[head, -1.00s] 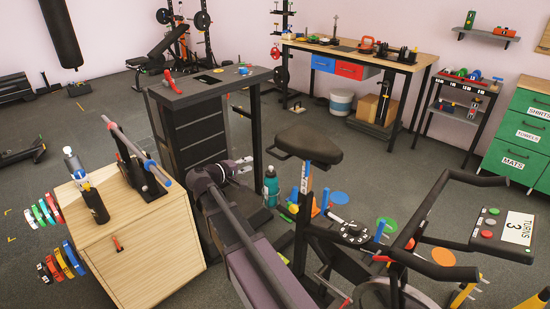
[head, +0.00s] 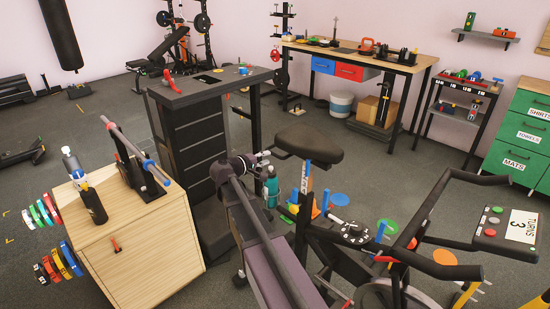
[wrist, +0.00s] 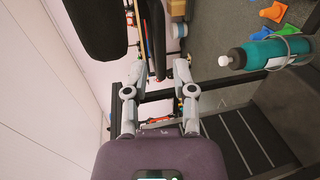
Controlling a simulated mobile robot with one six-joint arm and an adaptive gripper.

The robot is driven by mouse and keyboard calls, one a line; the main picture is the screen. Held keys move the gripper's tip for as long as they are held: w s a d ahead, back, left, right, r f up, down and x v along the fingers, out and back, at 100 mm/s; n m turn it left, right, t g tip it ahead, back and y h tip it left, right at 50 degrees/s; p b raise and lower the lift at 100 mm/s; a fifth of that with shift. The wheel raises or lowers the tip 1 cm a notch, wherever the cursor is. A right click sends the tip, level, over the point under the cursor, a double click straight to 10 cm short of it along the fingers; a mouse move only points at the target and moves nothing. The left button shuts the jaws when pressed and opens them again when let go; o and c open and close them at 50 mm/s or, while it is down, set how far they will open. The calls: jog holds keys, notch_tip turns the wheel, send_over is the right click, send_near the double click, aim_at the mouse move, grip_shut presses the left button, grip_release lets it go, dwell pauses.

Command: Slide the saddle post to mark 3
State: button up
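The exercise bike's black saddle (head: 308,141) sits on the saddle post (head: 306,180), which carries a blue and white strip. Any mark numbers on it are too small to read. My gripper (head: 268,159) is just left of the saddle's left end, slightly below it, and apart from it and from the post. In the wrist view my gripper (wrist: 157,78) has its two fingers spread with nothing held between them. The dark saddle (wrist: 97,28) shows there at the upper left, beyond the fingers.
A dark cabinet (head: 190,150) is to the left. The bike's handlebar (head: 435,262) and console (head: 500,226) are to the right. Coloured cones and discs lie behind the bike.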

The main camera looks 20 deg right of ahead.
aim_at(274, 155)
jog(key=shift+b+x, duration=0.4)
jog(key=shift+x, duration=2.25)
grip_shut()
